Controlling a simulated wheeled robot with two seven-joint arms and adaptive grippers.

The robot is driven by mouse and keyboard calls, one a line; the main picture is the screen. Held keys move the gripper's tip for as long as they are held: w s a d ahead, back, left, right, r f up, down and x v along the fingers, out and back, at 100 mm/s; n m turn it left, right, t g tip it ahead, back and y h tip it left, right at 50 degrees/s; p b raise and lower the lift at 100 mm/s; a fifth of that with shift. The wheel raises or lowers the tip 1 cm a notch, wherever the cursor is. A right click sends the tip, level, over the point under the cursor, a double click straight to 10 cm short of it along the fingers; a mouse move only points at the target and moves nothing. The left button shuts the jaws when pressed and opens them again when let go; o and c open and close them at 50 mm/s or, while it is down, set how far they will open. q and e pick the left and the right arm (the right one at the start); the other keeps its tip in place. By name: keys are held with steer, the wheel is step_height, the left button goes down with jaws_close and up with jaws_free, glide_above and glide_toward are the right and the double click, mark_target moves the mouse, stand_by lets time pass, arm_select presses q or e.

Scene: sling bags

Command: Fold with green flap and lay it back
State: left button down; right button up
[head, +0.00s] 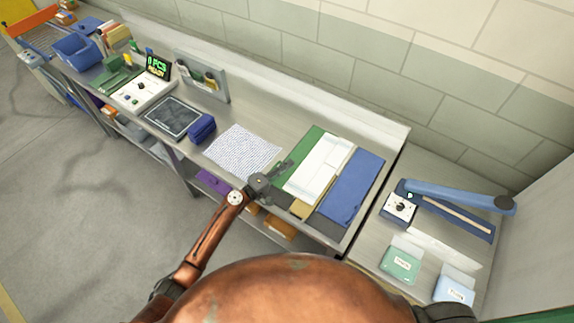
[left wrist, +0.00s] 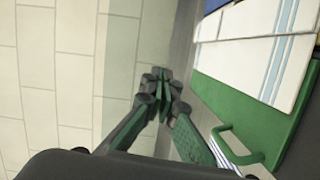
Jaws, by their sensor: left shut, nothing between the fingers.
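A green flap (head: 298,150) lies flat on the bench in the head view, left of a blue panel (head: 353,186). A white cloth (head: 318,167) with blue stripes lies flat over part of the green. In the left wrist view the green flap (left wrist: 240,95) has a green loop handle (left wrist: 240,148) at its edge, and the white cloth (left wrist: 262,62) lies on it. My left gripper (head: 286,166) is shut and empty at the green flap's left edge; contact is unclear. Its fingers (left wrist: 162,90) are beside the flap in the left wrist view. My right gripper is out of sight.
A patterned white sheet (head: 242,150) lies left of the gripper, with a dark blue pouch (head: 202,128) and a grey tray (head: 172,118) beyond. A tan piece (head: 307,206) shows below the cloth. A blue-armed device (head: 455,197) stands on the right-hand table. A wall backs the bench.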

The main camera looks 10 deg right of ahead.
arm_select(q)
steer(key=shift+a, duration=0.1)
stand_by(0.3)
steer(key=v, duration=1.1)
steer(key=shift+s+a, duration=0.3)
